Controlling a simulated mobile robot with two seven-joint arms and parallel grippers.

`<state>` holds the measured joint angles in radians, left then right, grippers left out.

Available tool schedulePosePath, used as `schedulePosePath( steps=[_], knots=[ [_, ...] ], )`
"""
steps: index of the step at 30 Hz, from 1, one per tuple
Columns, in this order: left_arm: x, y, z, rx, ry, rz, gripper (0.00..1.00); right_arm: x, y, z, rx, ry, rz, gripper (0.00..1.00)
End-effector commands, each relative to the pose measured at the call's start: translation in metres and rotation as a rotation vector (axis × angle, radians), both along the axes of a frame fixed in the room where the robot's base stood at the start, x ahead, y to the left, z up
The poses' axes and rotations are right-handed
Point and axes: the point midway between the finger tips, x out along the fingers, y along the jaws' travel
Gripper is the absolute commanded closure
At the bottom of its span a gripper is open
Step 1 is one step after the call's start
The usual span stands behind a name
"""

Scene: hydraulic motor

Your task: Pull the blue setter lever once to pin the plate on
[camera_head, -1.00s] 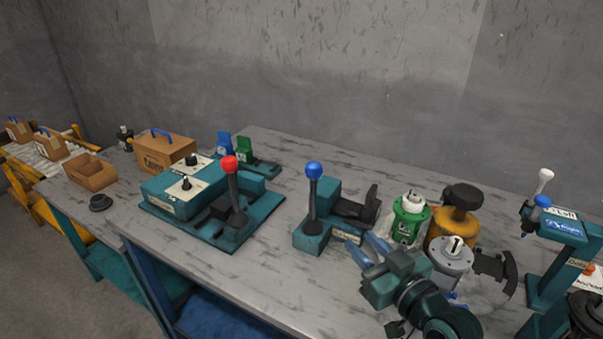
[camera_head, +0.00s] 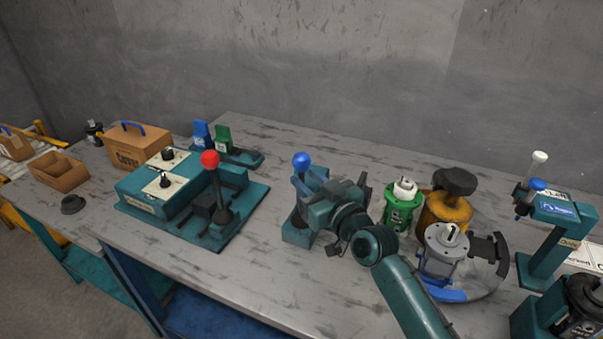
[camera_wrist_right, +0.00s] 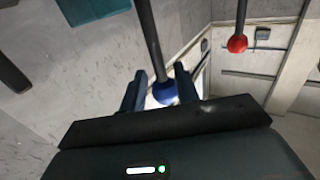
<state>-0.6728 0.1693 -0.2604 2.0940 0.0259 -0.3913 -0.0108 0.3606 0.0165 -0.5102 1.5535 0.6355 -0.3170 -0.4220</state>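The blue setter lever has a dark shaft topped by a blue ball knob (camera_head: 302,160) and rises from a teal base (camera_head: 297,235) on the table. My right gripper (camera_head: 307,182) is at this lever, just below the knob, and my arm hides much of the setter. In the right wrist view the blue knob (camera_wrist_right: 165,93) and its dark shaft show between the two fingers, which are spread apart. The knob looks close to the right-hand finger; contact cannot be told. The plate cannot be made out. My left gripper is not in view.
A red-knobbed lever (camera_head: 210,160) stands on a teal station to the left. To the right are a green canister (camera_head: 402,212), an orange canister with a black top (camera_head: 447,212) and a grey motor body (camera_head: 446,240). The front table strip between stations is clear.

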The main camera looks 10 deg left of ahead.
Motion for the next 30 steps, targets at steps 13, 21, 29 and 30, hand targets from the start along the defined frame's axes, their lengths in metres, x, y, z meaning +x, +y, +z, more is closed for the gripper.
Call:
schedulePosePath(
  steps=[13,21,29,30],
  knots=[
    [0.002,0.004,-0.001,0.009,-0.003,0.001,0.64,0.023,0.018,0.0,0.001,0.0,0.001,0.69],
    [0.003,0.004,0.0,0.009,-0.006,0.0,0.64,0.022,0.018,0.0,0.001,0.001,0.0,0.79],
    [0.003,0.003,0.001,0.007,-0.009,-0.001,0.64,0.022,0.018,0.0,0.001,0.001,0.0,1.0],
    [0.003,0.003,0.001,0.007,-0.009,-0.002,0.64,0.022,0.018,0.0,0.001,0.001,0.0,1.0]
  ],
)
